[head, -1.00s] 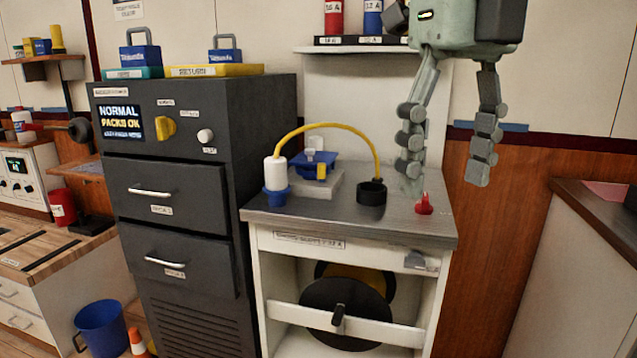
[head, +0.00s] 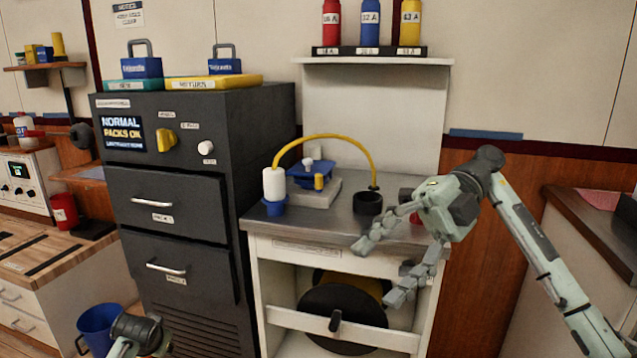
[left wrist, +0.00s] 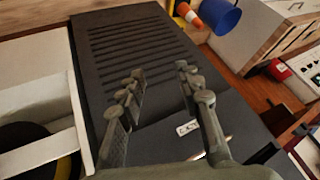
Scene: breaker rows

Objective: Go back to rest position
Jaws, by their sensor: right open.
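My right gripper (head: 385,268) is open and empty in the head view. It hangs in front of the right front edge of the small workbench (head: 425,232), with its fingers pointing down and left. My left arm shows only at the bottom left of the head view, and its fingers are out of that frame. In the left wrist view my left gripper (left wrist: 160,85) has its two fingers apart and nothing between them. It is above the lower front of the dark cabinet.
A dark cabinet (head: 172,231) stands left of the bench. On the bench are a white-and-blue plug (head: 274,190) with a yellow cable (head: 330,137) and a black ring socket (head: 368,202). A shelf (head: 320,60) above holds red, blue and yellow cylinders. A blue bucket (head: 98,325) stands on the floor.

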